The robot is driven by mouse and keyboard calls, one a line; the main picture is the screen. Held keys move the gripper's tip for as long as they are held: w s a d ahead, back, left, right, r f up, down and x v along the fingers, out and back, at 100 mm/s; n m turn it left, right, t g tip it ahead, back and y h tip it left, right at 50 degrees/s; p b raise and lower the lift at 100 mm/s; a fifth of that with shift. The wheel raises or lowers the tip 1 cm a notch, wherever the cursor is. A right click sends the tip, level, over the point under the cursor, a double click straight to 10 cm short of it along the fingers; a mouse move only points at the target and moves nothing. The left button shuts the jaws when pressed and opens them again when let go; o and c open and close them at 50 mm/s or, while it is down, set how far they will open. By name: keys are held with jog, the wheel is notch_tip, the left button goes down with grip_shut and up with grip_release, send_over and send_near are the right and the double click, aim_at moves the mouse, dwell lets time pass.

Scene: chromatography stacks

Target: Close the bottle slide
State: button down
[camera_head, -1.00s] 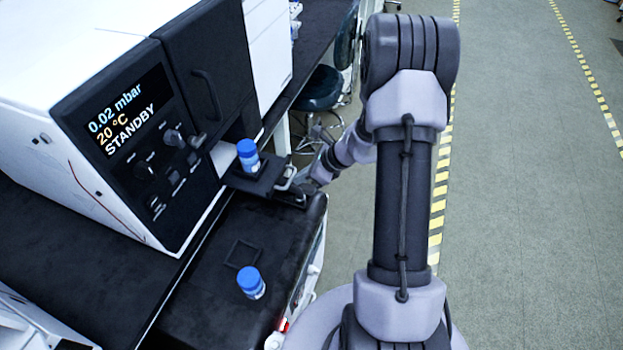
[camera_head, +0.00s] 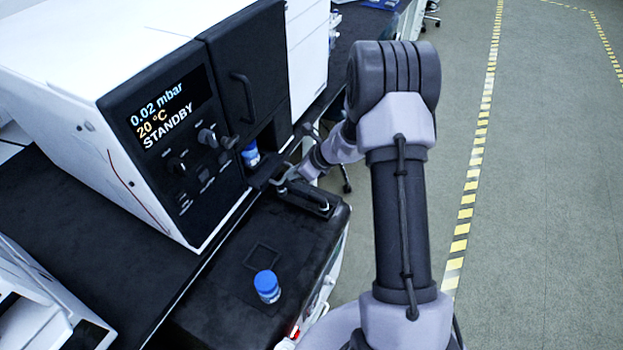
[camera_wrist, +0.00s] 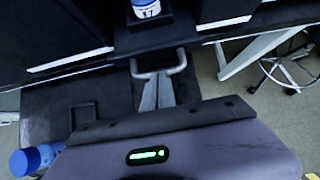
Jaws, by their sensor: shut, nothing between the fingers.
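The bottle slide (camera_head: 262,179) is a black tray at the opening low in the instrument's front, sticking out only a little. A blue-capped bottle (camera_head: 250,154) stands on it, partly inside the opening. The slide's grey loop handle (camera_wrist: 160,66) faces my gripper in the wrist view. My gripper (camera_wrist: 158,80) is shut and empty, its fingertips at the handle; I cannot tell whether they touch it. In the head view my gripper (camera_head: 284,184) is low at the slide's front, partly hidden. The bottle (camera_wrist: 148,12) shows just past the handle.
A second blue-capped bottle (camera_head: 267,286) stands on the black cart top beside a square marked outline (camera_head: 262,256). The white instrument (camera_head: 110,60) reads STANDBY, and its dark door (camera_head: 245,80) above the opening is shut. Open floor lies to the right.

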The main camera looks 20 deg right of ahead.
aim_at(277, 169)
jog(key=shift+w+a+p, duration=0.2)
jog(key=shift+w+a, duration=0.55)
jog(key=shift+w, duration=0.2)
jog(key=shift+w+a+p, duration=0.15)
jog(key=shift+w+a, duration=0.55)
jog(key=shift+w, duration=0.2)
